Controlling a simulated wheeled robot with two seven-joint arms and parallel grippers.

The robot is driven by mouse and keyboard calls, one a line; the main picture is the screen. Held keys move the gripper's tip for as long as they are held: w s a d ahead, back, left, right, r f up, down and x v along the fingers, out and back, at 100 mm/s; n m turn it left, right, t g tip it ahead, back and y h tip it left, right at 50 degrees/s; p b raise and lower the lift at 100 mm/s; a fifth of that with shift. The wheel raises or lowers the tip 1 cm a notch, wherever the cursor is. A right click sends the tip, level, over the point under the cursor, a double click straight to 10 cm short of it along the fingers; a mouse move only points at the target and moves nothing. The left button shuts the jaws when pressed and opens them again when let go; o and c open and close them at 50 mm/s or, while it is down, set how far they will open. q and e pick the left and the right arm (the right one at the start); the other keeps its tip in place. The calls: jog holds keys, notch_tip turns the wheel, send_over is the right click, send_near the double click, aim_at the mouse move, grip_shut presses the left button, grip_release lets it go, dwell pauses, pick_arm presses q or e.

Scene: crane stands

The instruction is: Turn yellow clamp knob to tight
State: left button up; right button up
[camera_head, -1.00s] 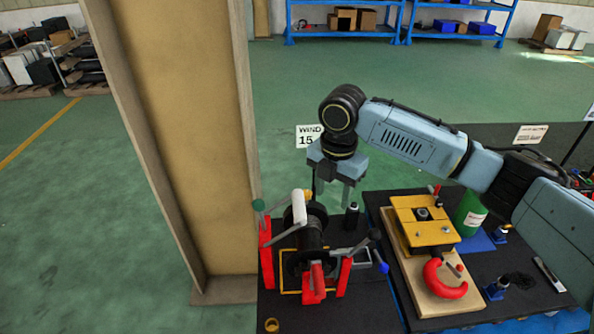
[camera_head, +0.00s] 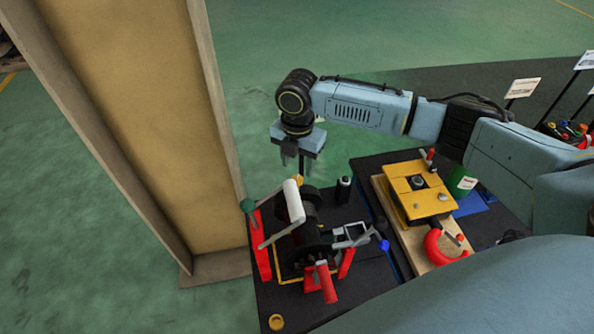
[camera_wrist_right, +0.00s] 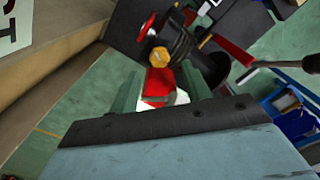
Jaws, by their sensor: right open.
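The yellow clamp knob (camera_head: 297,181) shows at the back of the winch (camera_head: 310,235), partly hidden behind a white roller-like handle (camera_head: 293,201). In the right wrist view the yellow knob (camera_wrist_right: 159,57) is just beyond the fingertips, near the middle. My right gripper (camera_head: 296,164) is open, pointing down above and behind the knob, apart from it as far as I can tell. In the wrist view its two green-grey fingers (camera_wrist_right: 160,92) stand either side of a red part (camera_wrist_right: 158,84) of the stand. My left gripper is not in view.
A yellow block with a red hook (camera_head: 440,247) lies on a wooden board further right. A tall panel (camera_head: 130,110) rises on the left.

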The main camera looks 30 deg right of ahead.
aim_at(298, 178)
notch_tip(298, 178, down, 4)
jog(key=shift+r, duration=0.1)
jog(key=shift+f, duration=0.45)
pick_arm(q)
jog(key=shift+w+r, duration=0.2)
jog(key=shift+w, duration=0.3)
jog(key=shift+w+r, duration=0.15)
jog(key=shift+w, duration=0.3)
pick_arm(e)
jog(key=c, duration=1)
